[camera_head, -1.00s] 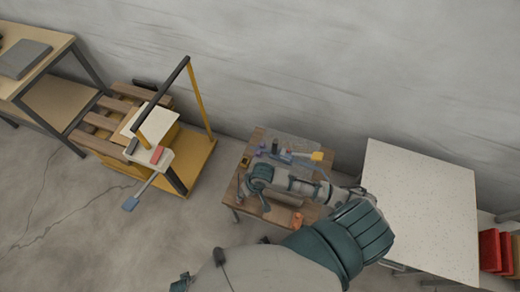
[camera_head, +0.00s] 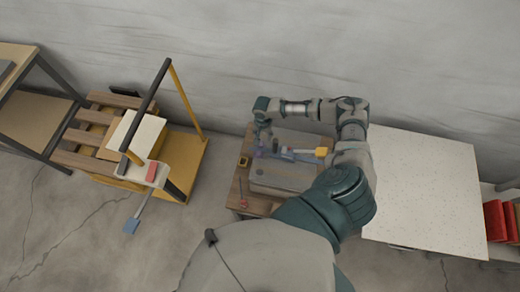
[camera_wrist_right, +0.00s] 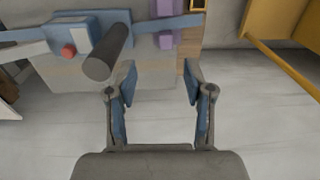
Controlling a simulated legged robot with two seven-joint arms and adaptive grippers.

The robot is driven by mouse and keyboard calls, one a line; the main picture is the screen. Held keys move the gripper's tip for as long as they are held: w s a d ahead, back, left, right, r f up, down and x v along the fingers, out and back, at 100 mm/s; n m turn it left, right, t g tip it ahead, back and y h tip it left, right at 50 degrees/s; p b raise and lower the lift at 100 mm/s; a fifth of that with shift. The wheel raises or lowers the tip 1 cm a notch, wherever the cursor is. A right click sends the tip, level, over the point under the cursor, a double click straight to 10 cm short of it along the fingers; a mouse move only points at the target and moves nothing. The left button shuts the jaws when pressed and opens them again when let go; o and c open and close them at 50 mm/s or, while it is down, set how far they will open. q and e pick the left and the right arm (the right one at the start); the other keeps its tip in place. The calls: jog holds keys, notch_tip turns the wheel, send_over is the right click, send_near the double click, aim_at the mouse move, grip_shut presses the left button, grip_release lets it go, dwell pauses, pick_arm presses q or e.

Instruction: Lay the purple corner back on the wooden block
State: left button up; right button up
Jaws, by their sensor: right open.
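A purple piece (camera_wrist_right: 165,28), which looks like the purple corner, lies at the edge of the grey slab in the right wrist view, beside a brown wooden strip (camera_wrist_right: 190,45). I cannot tell whether that strip is the wooden block or the table top. In the head view my right gripper (camera_head: 263,140) hangs over the left back part of the small wooden table (camera_head: 238,187). In the wrist view the gripper (camera_wrist_right: 160,70) has its fingers apart, with nothing between them, and the purple piece lies beyond the fingertips. My left gripper is out of view.
A blue device (camera_wrist_right: 90,30) with a red button and a dark upright cylinder (camera_wrist_right: 107,52) stands close to the left finger. The grey slab (camera_head: 283,177) covers much of the table. A yellow cart (camera_head: 190,160) stands left, a pale speckled table (camera_head: 425,190) right.

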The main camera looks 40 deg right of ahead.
aim_at(260, 146)
jog(key=f, duration=0.2)
jog(key=w+f, duration=0.1)
jog(key=shift+a+f, duration=0.2)
jog(key=shift+f, duration=0.2)
jog(key=shift+a+f, duration=0.15)
jog(key=shift+f, duration=0.2)
jog(key=shift+s+a+f, duration=0.2)
jog(key=shift+a+f, duration=0.05)
jog(key=shift+f, duration=0.15)
notch_tip(260, 146, down, 4)
jog(key=shift+r+b, duration=0.1)
jog(key=shift+b, duration=0.4)
jog(key=shift+w+d+f, duration=0.1)
jog(key=shift+d+f, duration=0.1)
jog(key=shift+f, duration=0.15)
jog(key=shift+d, duration=0.15)
grip_shut()
jog(key=shift+a+r, duration=0.1)
jog(key=shift+a, duration=0.2)
